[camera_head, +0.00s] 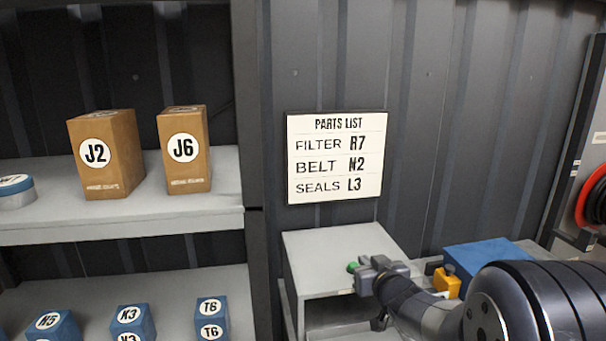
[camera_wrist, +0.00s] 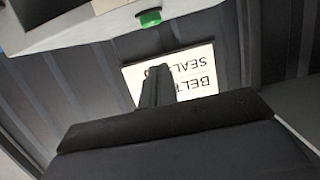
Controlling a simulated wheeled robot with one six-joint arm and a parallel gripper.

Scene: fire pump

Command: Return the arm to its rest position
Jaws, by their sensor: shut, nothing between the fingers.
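My arm reaches in from the lower right of the head view. Its end stands in front of a light grey box-like unit with a green button (camera_head: 352,267). In the wrist view my gripper's dark fingers (camera_wrist: 157,72) are together and empty. They overlap the upside-down parts list sign (camera_wrist: 200,85) behind them. The green button also shows in the wrist view (camera_wrist: 150,18), above the fingers and apart from them. In the head view the arm hides part of the grey unit (camera_head: 335,250), and the fingertips are hard to make out.
A shelf (camera_head: 130,220) at left holds brown boxes J2 (camera_head: 105,155) and J6 (camera_head: 184,150), a round tin (camera_head: 15,192) and several blue blocks below. The parts list (camera_head: 336,157) hangs on the wall. A blue box (camera_head: 490,255) and a red reel (camera_head: 592,200) are at right.

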